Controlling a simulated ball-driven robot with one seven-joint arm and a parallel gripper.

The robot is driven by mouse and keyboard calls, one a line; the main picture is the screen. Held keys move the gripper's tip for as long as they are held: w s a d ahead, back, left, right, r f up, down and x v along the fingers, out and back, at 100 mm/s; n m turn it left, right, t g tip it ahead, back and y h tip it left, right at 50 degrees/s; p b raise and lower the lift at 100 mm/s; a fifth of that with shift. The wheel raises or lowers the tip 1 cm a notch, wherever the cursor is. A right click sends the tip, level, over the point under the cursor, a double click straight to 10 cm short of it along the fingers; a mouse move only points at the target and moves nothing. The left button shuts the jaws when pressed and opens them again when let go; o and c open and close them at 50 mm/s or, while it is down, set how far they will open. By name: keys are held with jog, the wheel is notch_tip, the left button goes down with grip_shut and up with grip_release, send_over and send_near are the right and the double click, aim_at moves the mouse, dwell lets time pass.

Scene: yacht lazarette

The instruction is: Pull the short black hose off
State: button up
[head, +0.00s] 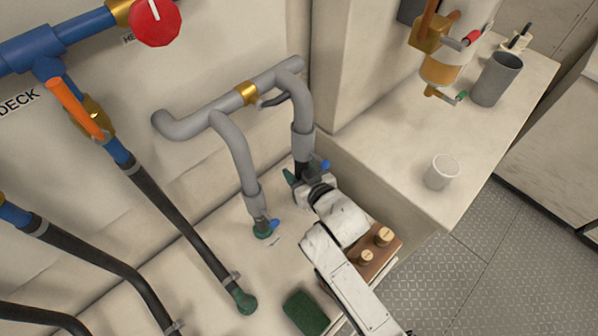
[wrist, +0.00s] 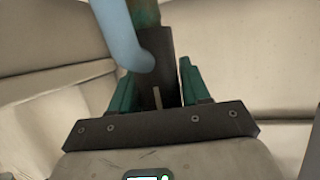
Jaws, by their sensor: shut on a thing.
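The short black hose (head: 302,168) shows as a dark stub below the right-hand grey pipe (head: 302,110) in the head view. In the wrist view the black hose (wrist: 156,72) stands between the green fingers of my gripper (wrist: 158,88). My gripper (head: 304,179) is shut on it. A blue lever (head: 322,164) sticks out beside the hose; it crosses in front of the hose in the wrist view (wrist: 122,30). A greenish end (wrist: 145,10) shows at the top of the hose. My wrist and arm hide the hose's lower part in the head view.
A second grey pipe ends at a blue lever (head: 274,224) and green fitting to the left. Long black hoses (head: 170,210) run further left. A white cup (head: 442,171) stands on the right ledge.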

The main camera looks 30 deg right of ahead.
jog(key=shift+r+p, duration=0.65)
jog(key=shift+r, duration=0.1)
jog(key=shift+s, duration=0.1)
jog(key=s+d+p, duration=0.2)
jog(key=s+p, duration=0.2)
jog(key=s, duration=0.4)
jog(key=shift+s+d, duration=0.2)
jog(key=shift+d, duration=0.2)
dwell(1.1)
